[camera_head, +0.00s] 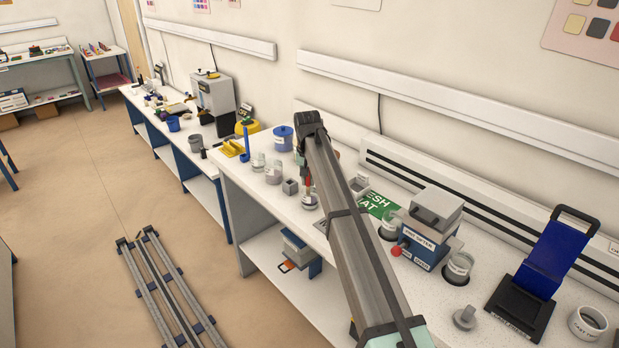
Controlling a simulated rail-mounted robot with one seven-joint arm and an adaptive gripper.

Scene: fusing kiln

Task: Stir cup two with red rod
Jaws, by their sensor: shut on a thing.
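My arm crosses the middle of the view, and its far end is over the back part of the white bench. My gripper (304,165) hangs down there as a dark shape, mostly hidden by the arm. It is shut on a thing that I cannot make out. Just under it stands a small pale cup (309,202), partly hidden by the arm. Other small cups stand to its left, one (273,174) and another (258,160). I cannot read which is cup two.
A small grey block (290,187), a blue tub (283,138) and a blue post (246,145) on a yellow base stand near the cups.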

